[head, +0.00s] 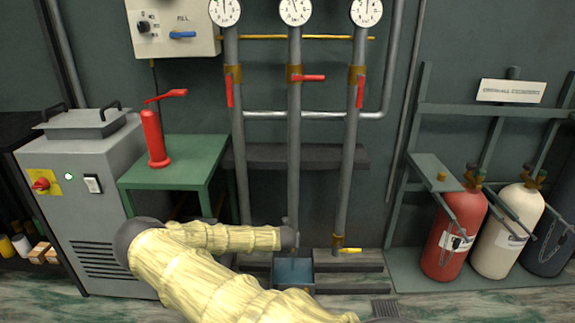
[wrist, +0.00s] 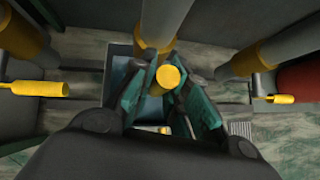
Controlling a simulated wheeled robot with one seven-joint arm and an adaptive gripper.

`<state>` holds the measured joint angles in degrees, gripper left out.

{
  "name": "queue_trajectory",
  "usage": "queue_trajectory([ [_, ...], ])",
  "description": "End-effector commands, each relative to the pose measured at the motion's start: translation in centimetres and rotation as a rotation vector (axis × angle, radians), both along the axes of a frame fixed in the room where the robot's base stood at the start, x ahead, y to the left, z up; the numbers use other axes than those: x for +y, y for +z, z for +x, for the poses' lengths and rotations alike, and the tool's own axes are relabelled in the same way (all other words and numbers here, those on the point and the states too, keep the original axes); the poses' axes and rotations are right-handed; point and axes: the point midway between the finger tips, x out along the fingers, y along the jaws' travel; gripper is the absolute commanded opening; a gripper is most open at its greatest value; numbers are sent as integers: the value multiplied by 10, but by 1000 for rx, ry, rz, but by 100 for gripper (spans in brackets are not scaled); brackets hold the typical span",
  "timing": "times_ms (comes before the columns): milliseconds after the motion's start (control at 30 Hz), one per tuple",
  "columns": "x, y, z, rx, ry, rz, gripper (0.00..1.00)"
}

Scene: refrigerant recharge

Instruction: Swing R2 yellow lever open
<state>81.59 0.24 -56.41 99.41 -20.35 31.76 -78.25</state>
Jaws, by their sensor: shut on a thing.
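Three grey vertical pipes stand at the wall, with no R2 label readable. The middle pipe (head: 294,150) has a low yellow lever (wrist: 168,77), whose rounded end points toward the wrist camera. My gripper (wrist: 160,92) has its teal fingers on either side of this lever and is shut on it. In the head view my gripper (head: 291,240) is at the foot of the middle pipe, and it hides the lever there. The right pipe's yellow lever (head: 347,250) points sideways, and it also shows in the wrist view (wrist: 280,98). Another yellow lever (wrist: 40,88) is at the left.
A blue bin (head: 293,275) sits on the floor under the middle pipe. Red levers (head: 308,78) are higher on the pipes. A green table (head: 180,155) with a red pump and a grey machine (head: 95,180) stand left. Gas cylinders (head: 452,235) stand right.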

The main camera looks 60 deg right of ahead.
Motion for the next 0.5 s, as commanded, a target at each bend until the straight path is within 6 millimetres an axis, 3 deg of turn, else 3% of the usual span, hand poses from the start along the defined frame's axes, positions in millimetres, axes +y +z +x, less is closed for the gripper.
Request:
queue_trajectory([
  [233, 2, -2, 2, -1, 4, 2, 0],
  [267, 2, -2, 2, -1, 4, 2, 21],
  [333, 2, -2, 2, -1, 4, 2, 34],
  [367, 2, -2, 2, -1, 4, 2, 38],
  [500, 1, -1, 1, 1, 3, 2, 38],
])
